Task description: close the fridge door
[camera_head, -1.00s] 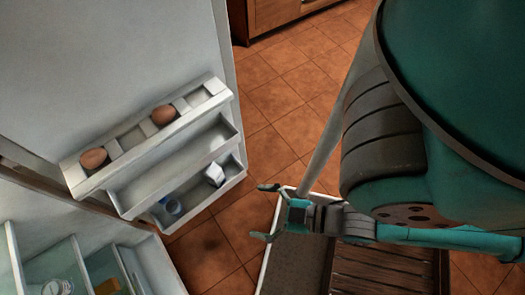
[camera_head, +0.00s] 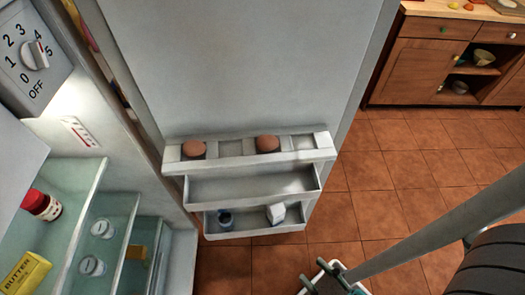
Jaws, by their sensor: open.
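The fridge door (camera_head: 250,70) stands open, its white inner face toward me. The open fridge body (camera_head: 150,175) is at the left, with a dial and lit shelves inside. My gripper (camera_head: 322,275) shows only in part at the bottom edge, right of the door's lower shelf. It is open, apart from the door, and much of it is cut off by the frame.
Inside the fridge are a red-capped jar (camera_head: 42,205), a yellow butter pack (camera_head: 25,272) and small jars (camera_head: 92,266). A wooden cabinet (camera_head: 415,70) with bowls stands at the back right. The tiled floor (camera_head: 400,180) between door and cabinet is clear.

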